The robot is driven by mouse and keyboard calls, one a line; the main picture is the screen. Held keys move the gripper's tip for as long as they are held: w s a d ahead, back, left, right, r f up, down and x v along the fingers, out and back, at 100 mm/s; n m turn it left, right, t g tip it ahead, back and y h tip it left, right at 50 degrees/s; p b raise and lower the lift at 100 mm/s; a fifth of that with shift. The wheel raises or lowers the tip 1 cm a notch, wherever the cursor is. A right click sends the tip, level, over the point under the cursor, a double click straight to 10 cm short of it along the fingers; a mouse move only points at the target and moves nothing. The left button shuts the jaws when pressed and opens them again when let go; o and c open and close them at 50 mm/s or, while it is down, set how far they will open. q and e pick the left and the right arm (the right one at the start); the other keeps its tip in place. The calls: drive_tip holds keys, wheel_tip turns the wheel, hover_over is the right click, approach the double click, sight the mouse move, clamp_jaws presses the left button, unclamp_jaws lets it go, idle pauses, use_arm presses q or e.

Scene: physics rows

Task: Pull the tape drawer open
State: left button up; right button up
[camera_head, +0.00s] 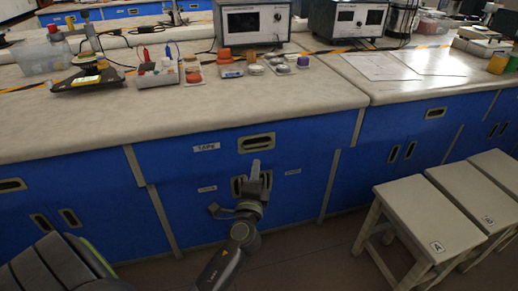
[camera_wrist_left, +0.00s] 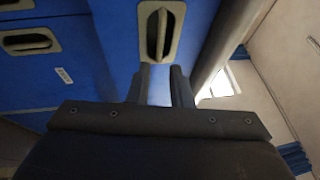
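The tape drawer (camera_head: 225,141) is a blue front under the light worktop. It carries a TAPE label (camera_head: 206,147) and a recessed pale handle (camera_head: 256,142). It looks flush with the fronts beside it, so shut. My left gripper (camera_head: 238,188) is open and empty, in front of the doors just below this drawer. In the left wrist view the open fingers (camera_wrist_left: 158,75) point at the blue front, with the handle (camera_wrist_left: 160,31) beyond them and apart from them. Part of the drawer front is hidden behind the gripper in that view. My right gripper is not in view.
The worktop (camera_head: 150,110) holds instruments, a plastic bin (camera_head: 42,58) and small coloured items. Stools (camera_head: 430,215) stand at the right, clear of the gripper. Floor between the gripper and stools is free.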

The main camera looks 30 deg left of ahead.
sight(259, 151)
use_arm(q)
drive_tip(key=x, duration=0.8)
drive_tip(key=shift+w, duration=0.1)
clamp_jaws()
